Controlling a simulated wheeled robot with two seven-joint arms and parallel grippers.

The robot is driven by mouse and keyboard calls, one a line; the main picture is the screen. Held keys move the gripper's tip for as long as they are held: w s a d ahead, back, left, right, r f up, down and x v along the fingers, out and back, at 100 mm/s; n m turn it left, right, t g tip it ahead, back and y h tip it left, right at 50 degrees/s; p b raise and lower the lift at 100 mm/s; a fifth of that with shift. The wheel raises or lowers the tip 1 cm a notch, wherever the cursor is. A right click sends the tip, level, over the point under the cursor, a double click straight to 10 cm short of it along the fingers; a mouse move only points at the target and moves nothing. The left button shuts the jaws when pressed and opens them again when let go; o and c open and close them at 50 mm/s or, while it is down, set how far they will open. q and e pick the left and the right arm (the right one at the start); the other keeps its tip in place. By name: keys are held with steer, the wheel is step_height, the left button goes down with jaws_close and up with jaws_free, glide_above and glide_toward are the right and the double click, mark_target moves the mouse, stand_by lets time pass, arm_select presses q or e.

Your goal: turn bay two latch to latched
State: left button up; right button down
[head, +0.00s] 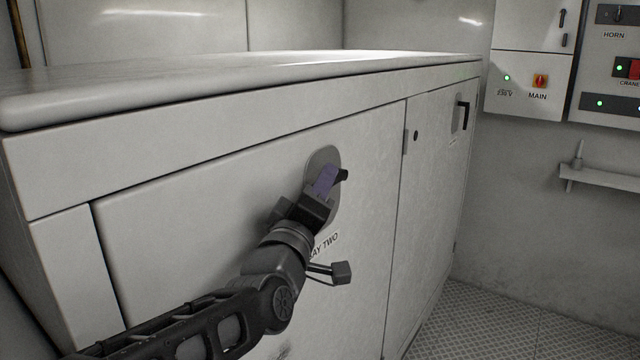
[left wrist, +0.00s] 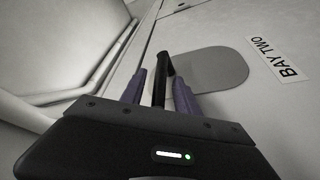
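The bay two latch has a grey oval plate (head: 323,158) on the front panel of the long white cabinet, above the BAY TWO label (head: 324,245). Its black handle (head: 343,175) sticks out past my left gripper's purple fingers (head: 326,180). In the left wrist view the handle (left wrist: 161,88) stands between the two fingers (left wrist: 161,92), with gaps showing beside it, so the gripper is open around it. I cannot tell whether either finger touches the handle. The plate (left wrist: 210,75) lies behind. The fingers hide part of the handle in the head view. My right gripper is not in view.
The cabinet's worktop (head: 250,68) overhangs slightly above the latch. Further right is another door with a black handle (head: 463,116). Switch boxes (head: 530,85) and a small shelf (head: 600,177) are on the far wall. The floor (head: 490,325) at the right is clear.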

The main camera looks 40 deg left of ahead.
arm_select(q)
jaws_close()
stand_by(1.4)
